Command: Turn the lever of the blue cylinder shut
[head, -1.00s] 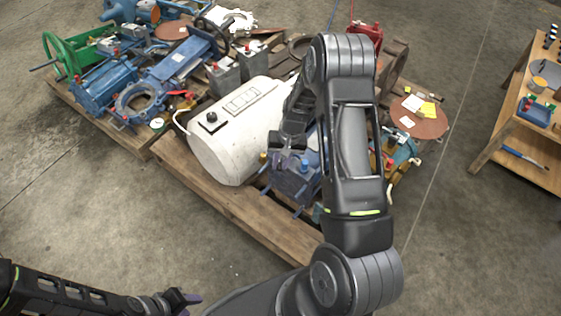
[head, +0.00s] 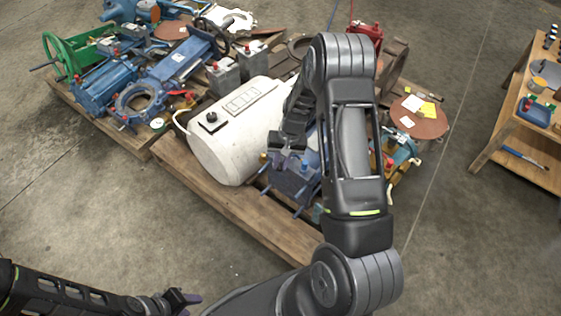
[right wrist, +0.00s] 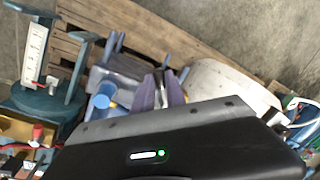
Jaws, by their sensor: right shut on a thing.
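The blue cylinder (head: 290,183) is a squarish blue body with rods sticking out, low on the front pallet beside a white tank. It also shows in the right wrist view (right wrist: 104,78), left of my fingers. My right gripper (head: 290,160) reaches down over it, and its purple fingertips show in the right wrist view (right wrist: 162,90). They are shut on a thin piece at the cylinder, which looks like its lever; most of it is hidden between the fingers. My left gripper (head: 188,298) is empty over the floor at the bottom left; its jaw opening is unclear.
The white tank (head: 235,135) stands close to the cylinder on the wooden pallet (head: 225,198). Blue valves and a green handwheel (head: 62,57) crowd the rear pallet. A rusty round plate (head: 420,117) lies at right. A wooden shelf (head: 520,135) stands far right; the floor between is clear.

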